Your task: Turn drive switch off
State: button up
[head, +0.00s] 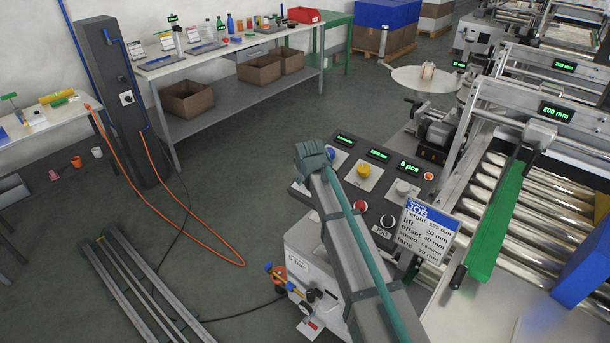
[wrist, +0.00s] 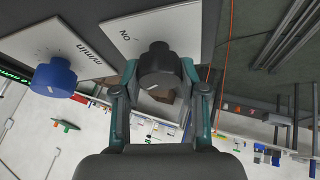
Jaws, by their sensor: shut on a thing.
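In the wrist view a black rotary knob (wrist: 160,62) stands on a white plate (wrist: 178,25) with an upside-down "ON" label; it appears to be the drive switch. My gripper (wrist: 159,74) is shut on this knob, one finger at each side. In the head view my gripper (head: 313,157) is at the left end of the control panel (head: 372,205), and my arm hides the switch.
A blue knob (wrist: 54,78) labelled "m/min" sits beside the switch; it also shows in the head view (head: 331,153). A yellow knob (head: 363,170), a red button (head: 360,206) and green displays (head: 380,154) are close by. A job card (head: 430,230) stands at the panel's right.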

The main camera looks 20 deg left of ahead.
jog(key=shift+n+g, duration=0.4)
jog(key=shift+n, duration=0.8)
jog(key=o, duration=1.1)
jog(key=shift+o, duration=0.2)
jog(key=v, duration=1.2)
jog(key=shift+d, duration=0.2)
jog(key=shift+w, duration=0.1)
